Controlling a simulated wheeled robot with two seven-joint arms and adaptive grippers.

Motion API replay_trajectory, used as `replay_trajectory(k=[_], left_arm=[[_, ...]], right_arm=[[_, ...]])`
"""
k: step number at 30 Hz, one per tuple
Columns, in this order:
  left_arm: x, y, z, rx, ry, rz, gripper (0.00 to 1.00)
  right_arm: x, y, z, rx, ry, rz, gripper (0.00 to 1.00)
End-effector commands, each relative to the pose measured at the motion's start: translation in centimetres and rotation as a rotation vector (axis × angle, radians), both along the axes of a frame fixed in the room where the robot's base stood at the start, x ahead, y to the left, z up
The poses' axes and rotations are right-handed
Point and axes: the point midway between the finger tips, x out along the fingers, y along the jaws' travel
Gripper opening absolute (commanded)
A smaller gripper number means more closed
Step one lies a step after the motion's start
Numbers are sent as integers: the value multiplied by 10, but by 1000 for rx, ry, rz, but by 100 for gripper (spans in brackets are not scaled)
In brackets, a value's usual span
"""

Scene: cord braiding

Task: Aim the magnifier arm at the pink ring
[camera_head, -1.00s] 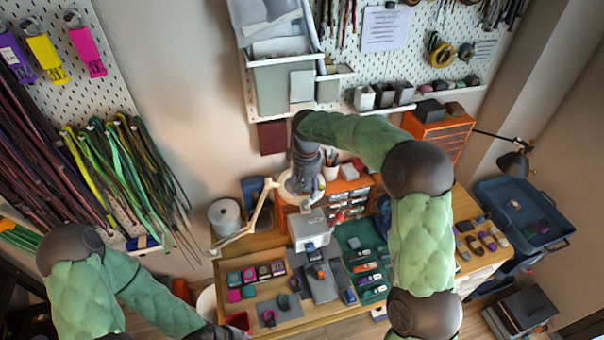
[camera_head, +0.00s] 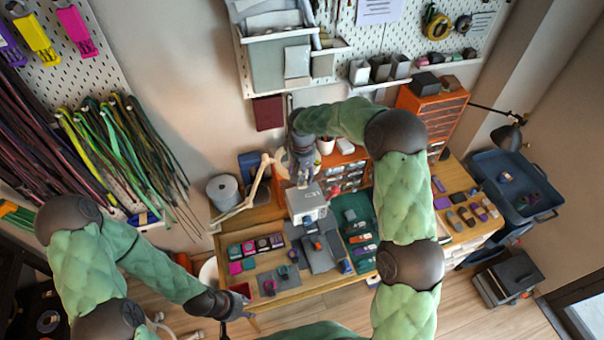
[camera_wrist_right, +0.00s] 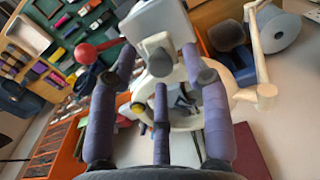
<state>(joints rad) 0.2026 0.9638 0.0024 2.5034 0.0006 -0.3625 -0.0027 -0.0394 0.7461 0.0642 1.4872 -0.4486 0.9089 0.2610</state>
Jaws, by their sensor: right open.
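The cream magnifier arm (camera_head: 243,200) rises from the table's left back, its head (camera_head: 281,162) beside my right gripper (camera_head: 303,178). In the right wrist view the cream round magnifier head (camera_wrist_right: 133,112) is just beyond the open fingers of my right gripper (camera_wrist_right: 160,95); I cannot tell whether they touch it. The pink ring (camera_head: 269,287) lies on a grey mat at the table's front left, with a dark ring near it. My left gripper (camera_head: 238,306) hangs by the table's front left corner; its finger opening is unclear.
A pale box-shaped device (camera_head: 306,203) stands below the right gripper. A red ball-ended lever (camera_wrist_right: 86,53) shows close by in the wrist view. A green tray (camera_head: 357,225) of small parts, orange drawers (camera_head: 345,172) and a grey spool (camera_head: 224,190) surround the work area.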

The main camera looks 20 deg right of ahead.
Motion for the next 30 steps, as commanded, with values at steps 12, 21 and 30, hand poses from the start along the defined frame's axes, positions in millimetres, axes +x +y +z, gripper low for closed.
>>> replay_trajectory(k=[12, 21, 30], left_arm=[[0, 0, 1, 0, 0, 0, 40], [0, 0, 1, 0, 0, 0, 40], [0, 0, -8, 0, 0, 0, 40]], right_arm=[[0, 0, -5, 0, 1, 0, 32], [-1, 0, -5, 0, 1, 0, 0], [-16, 7, -6, 0, 1, -38, 0]])
